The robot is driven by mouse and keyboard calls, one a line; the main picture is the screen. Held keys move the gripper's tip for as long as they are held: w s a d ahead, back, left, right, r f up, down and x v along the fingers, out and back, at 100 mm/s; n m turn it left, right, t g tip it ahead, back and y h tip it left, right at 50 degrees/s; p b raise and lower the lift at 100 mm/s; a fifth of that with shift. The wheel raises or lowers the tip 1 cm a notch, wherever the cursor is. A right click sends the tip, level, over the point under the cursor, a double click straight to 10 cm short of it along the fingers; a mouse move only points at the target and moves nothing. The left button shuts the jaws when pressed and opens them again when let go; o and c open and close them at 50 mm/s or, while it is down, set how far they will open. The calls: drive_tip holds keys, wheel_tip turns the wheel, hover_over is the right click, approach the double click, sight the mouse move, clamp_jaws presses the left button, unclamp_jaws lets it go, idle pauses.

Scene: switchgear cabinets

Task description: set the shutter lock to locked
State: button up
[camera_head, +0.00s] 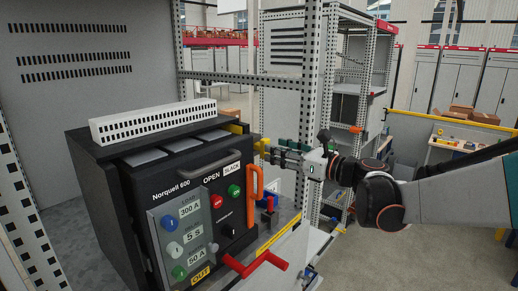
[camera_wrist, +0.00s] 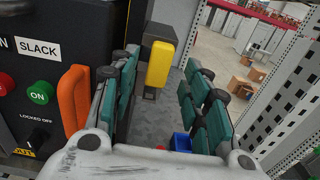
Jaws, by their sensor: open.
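No label reading "shutter lock" is legible. A yellow lever (camera_wrist: 160,63) on a dark mount stands at the side of the black breaker unit (camera_head: 105,190); in the head view it shows as a yellow piece (camera_head: 260,146) just past the unit's front corner. My gripper (camera_head: 274,151) is open and empty at the yellow lever, its fingers reaching left. In the wrist view the lever lies ahead, between the green-padded fingers (camera_wrist: 158,95), nearer the left one. I cannot tell whether they touch. A black knob marked LOCKED OFF (camera_wrist: 39,138) is on the unit's front.
An orange handle (camera_head: 254,188) stands out from the unit's front, close left of my gripper. A red handle (camera_head: 254,264) projects below. A perforated cabinet post (camera_head: 309,110) rises beside my gripper. A blue block (camera_wrist: 181,141) sits low between the fingers.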

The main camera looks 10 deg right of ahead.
drive_tip(key=shift+x, duration=2.05)
drive_tip(key=shift+c, duration=0.3)
clamp_jaws()
